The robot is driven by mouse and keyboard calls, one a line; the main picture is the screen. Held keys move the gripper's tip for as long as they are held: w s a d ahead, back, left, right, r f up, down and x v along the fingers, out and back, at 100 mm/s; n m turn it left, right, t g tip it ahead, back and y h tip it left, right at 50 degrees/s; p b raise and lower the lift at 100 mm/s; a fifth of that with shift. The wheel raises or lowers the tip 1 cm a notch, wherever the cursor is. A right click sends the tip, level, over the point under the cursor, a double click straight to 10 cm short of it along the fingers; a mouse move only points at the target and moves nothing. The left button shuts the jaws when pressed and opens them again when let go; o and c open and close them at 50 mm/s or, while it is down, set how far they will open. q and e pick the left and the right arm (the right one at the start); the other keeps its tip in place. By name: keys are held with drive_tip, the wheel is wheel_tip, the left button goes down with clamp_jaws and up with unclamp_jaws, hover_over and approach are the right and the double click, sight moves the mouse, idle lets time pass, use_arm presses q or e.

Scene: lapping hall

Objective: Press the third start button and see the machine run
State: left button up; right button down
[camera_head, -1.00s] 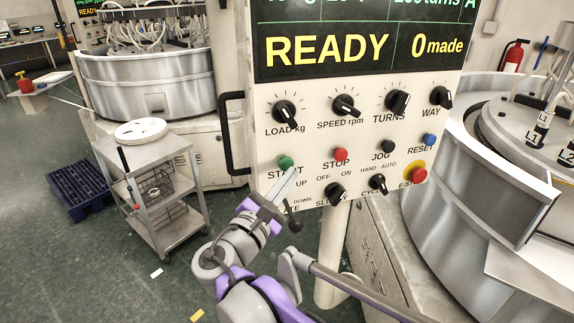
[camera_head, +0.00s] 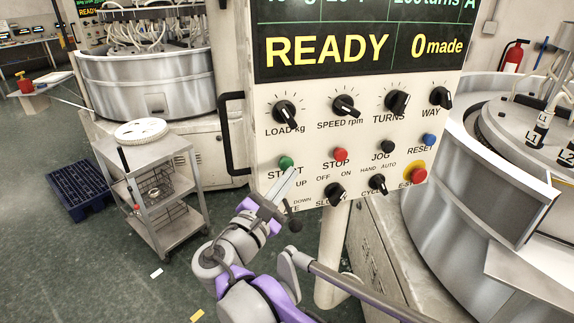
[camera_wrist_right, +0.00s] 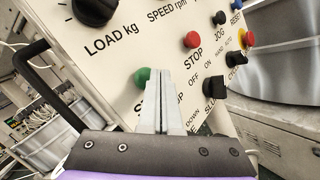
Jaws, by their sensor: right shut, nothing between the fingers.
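The control panel (camera_head: 300,118) faces me, and its screen (camera_head: 355,46) reads READY and 0 made. The green START button (camera_head: 286,162) is at the panel's lower left, with the red STOP button (camera_head: 341,154) to its right. My right gripper (camera_head: 292,174) is shut and empty, its fingertips just below the green button in the head view. In the right wrist view the green button (camera_wrist_right: 143,77) shows at the left of the fingertips (camera_wrist_right: 159,74), partly hidden by them. I cannot tell whether they touch. My left gripper is not in view.
Several black knobs, a blue RESET button (camera_head: 429,140) and a red emergency stop (camera_head: 415,172) are on the same panel. A black handle (camera_head: 229,135) sticks out at its left edge. A metal cart (camera_head: 150,165) stands left, beside a blue pallet (camera_head: 78,190). Round machines stand on both sides.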

drive_tip(key=shift+w+a, duration=0.1)
drive_tip(key=shift+w, duration=0.25)
drive_tip(key=shift+w+a, duration=0.15)
drive_tip(key=shift+w, duration=0.25)
idle(0.8)
drive_tip(key=shift+s, duration=0.1)
drive_tip(key=shift+s+d, duration=0.3)
drive_tip(key=shift+s, duration=0.45)
drive_tip(key=s, duration=0.1)
drive_tip(key=s+d, duration=0.1)
drive_tip(key=s, duration=0.2)
drive_tip(key=shift+s+d+p, duration=0.3)
drive_tip(key=shift+s+p, duration=0.05)
drive_tip(key=shift+p, duration=0.05)
idle(1.0)
